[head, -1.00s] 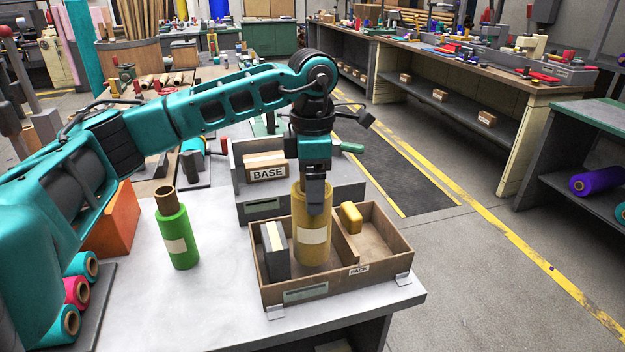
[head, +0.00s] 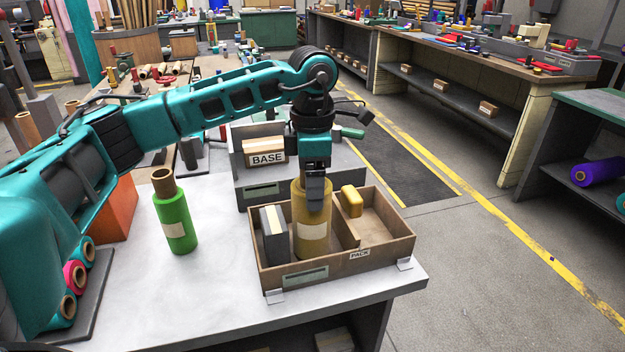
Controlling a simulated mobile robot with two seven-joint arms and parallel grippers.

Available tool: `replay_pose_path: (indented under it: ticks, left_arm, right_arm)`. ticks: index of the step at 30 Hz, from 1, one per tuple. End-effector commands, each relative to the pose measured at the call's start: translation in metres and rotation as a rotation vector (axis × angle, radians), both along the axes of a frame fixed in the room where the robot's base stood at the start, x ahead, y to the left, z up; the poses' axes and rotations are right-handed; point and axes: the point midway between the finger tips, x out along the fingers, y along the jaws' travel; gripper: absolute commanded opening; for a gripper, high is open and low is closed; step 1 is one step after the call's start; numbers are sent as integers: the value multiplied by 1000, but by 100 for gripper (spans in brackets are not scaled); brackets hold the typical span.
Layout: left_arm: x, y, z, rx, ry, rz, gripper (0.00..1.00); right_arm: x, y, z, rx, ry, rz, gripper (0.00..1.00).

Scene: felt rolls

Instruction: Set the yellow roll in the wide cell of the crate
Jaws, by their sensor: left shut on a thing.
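The yellow roll (head: 312,247) stands about upright inside the wooden crate (head: 385,250) marked PACK. My left gripper (head: 315,200) is shut on its upper part from above. The roll is in the left cell, between a dark grey block (head: 273,240) and the divider (head: 343,228). The left cell looks the wider of the two. The front wall hides the roll's foot, so I cannot tell if it rests on the floor. My right gripper is not in view.
A green roll (head: 175,220) stands on the table left of the crate. A grey bin (head: 240,160) with a box marked BASE (head: 266,157) is behind the crate. Several teal and pink rolls (head: 75,275) lie at the left. The table (head: 190,300) is clear in front.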

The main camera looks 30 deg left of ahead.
Motion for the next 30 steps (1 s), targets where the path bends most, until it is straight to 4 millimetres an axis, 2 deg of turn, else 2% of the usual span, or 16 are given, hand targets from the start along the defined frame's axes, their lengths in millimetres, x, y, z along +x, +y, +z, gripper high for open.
replay_pose_path:
  ticks: [12,13,19,30]
  left_arm:
    - [0,0,-6,-1,-2,0,35]
    - [0,0,-6,-1,-2,0,80]
    - [0,0,-6,0,-1,0,99]
    - [0,0,-7,0,1,0,100]
  right_arm:
    - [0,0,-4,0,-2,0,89]
    - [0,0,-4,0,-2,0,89]
    - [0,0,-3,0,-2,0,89]
    - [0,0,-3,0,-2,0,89]
